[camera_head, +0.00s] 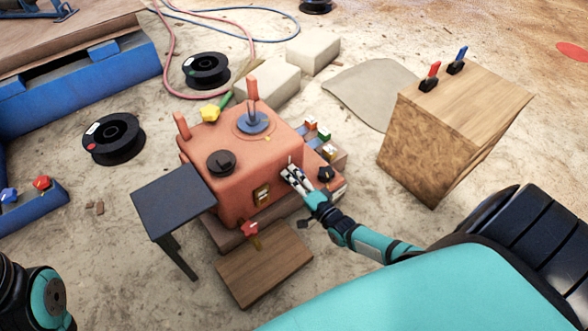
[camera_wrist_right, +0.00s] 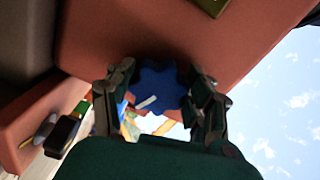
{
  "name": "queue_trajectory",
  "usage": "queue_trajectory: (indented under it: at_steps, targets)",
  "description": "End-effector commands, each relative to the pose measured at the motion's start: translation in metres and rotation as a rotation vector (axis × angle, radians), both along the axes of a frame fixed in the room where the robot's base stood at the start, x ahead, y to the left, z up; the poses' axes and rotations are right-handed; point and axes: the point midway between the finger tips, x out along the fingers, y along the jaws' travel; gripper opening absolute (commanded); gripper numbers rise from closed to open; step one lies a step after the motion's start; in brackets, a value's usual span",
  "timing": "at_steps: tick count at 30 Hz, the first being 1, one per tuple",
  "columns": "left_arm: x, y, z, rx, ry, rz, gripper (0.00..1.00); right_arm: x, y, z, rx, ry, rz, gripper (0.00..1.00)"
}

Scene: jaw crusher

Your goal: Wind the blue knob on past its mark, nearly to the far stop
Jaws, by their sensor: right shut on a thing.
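The blue knob (camera_wrist_right: 158,88) is star-shaped with a pale mark and shows in the right wrist view, against the reddish housing of the machine (camera_head: 235,180). My right gripper (camera_head: 288,173) is at the right front side of that housing. In the right wrist view its fingers (camera_wrist_right: 161,98) stand on both sides of the knob and are shut on it. In the head view the gripper hides the knob. I cannot read the knob's angle against a stop. Part of my left arm shows at the lower left; its gripper is out of view.
A dark side table (camera_head: 172,200) stands left of the machine, and a wooden board (camera_head: 264,268) lies in front. A black knob (camera_head: 326,174) sits just right of my gripper. A wooden box (camera_head: 455,125) with red and blue levers stands at the right.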

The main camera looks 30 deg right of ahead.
Motion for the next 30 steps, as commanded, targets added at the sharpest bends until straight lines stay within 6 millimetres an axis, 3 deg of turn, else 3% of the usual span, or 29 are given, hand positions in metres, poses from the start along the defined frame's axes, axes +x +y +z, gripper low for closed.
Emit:
queue_trajectory:
  at_steps: [18,19,24,30]
  targets:
    - [-0.0020,-0.0010,0.0011,0.011,-0.013,0.001,0.76,-0.0005,0.0011,-0.0008,0.039,0.005,0.001,0.21]
    - [-0.0020,-0.0010,0.0010,0.010,-0.012,0.001,0.76,-0.0005,0.0011,-0.0008,0.039,0.005,0.001,0.57]
    - [-0.0021,-0.0009,0.0010,0.010,-0.012,0.001,0.76,-0.0004,0.0008,-0.0004,0.038,0.004,0.001,0.78]
    - [-0.0017,-0.0007,0.0006,0.008,-0.011,0.001,0.76,-0.0001,0.0005,0.0000,0.038,0.003,0.001,0.78]
